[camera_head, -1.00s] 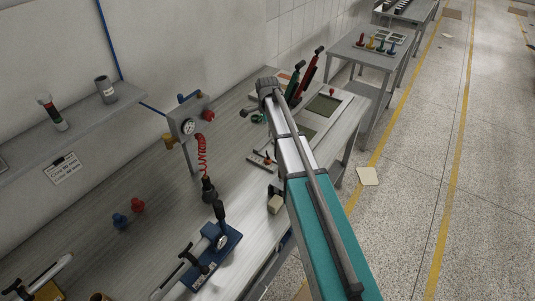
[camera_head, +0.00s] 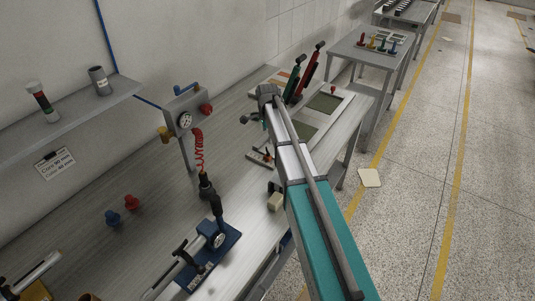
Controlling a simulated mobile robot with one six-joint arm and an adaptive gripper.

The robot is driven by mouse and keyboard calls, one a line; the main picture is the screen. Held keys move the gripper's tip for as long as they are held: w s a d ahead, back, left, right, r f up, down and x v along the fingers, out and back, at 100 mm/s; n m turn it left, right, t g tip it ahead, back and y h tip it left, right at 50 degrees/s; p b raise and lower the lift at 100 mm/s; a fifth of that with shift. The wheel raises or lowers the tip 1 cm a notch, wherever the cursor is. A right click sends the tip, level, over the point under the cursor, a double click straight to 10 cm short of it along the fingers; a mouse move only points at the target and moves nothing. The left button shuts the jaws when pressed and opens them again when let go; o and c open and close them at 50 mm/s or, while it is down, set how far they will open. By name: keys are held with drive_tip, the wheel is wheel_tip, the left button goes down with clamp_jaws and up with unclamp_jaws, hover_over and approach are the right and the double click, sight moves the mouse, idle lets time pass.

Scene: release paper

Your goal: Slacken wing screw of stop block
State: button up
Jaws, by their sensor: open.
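The far end of my arm (camera_head: 268,92) reaches over the workbench. My gripper (camera_head: 247,118) shows only as small dark parts left of the wrist. It is open, and I see nothing held in it. A small low fixture with an orange upright piece (camera_head: 267,155) sits on the bench below the wrist, apart from the gripper. It may be the stop block with its wing screw, but it is too small to be sure. My forearm hides the bench just right of it.

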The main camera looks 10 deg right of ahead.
sight(267, 149)
drive_tip(key=shift+f+b, duration=3.6)
drive_tip(key=shift+f, duration=0.3)
drive_tip(key=c, duration=1.1)
drive_tip(key=shift+c, duration=0.2)
